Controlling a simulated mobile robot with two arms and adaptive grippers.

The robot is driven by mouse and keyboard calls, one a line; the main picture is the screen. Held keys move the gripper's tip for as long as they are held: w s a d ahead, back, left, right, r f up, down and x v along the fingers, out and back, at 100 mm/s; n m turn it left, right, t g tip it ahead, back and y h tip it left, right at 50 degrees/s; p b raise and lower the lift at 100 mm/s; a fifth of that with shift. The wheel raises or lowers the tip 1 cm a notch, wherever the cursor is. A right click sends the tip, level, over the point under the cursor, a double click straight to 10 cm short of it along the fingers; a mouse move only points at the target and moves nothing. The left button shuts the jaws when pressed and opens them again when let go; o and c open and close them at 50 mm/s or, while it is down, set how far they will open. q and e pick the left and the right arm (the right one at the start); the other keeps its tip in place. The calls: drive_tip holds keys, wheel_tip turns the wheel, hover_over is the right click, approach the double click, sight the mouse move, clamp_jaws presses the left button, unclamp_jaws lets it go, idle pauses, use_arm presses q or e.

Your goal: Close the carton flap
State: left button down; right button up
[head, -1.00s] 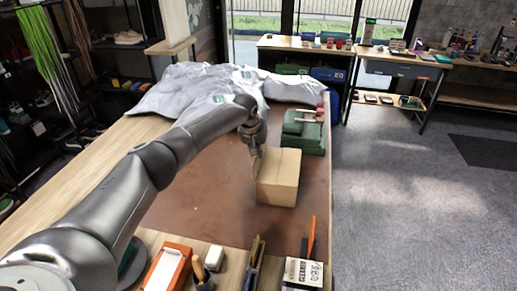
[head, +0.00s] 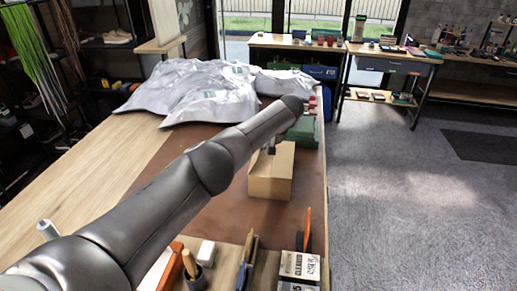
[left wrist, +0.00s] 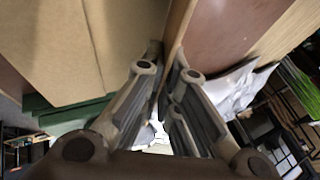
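The carton (head: 270,186) is a plain cardboard box standing on the brown mat (head: 222,215). My left arm reaches across the mat to the carton's far side. The left gripper (head: 270,147) is largely hidden behind the arm, at the top of the carton. In the left wrist view, its fingers (left wrist: 167,52) are nearly together beside the carton (left wrist: 60,45). A thin tan strip shows by the fingertips; I cannot tell whether it is the flap's edge or whether they touch it. The flap's angle is not clear. My right gripper is not in view.
A green box (head: 305,132) stands behind the carton, and a grey-white cloth (head: 190,92) lies at the table's far end. A small white block (head: 206,253), a tool holder (head: 196,280) and a printed box (head: 300,265) stand at the near edge.

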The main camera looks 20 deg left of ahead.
use_arm(q)
drive_tip(key=shift+d+f+b, duration=0.15)
drive_tip(key=shift+b, duration=0.15)
drive_tip(key=shift+y, duration=0.3)
drive_tip(key=c, duration=1.7)
unclamp_jaws()
drive_tip(key=v, duration=1.2)
drive_tip(key=shift+w, duration=0.1)
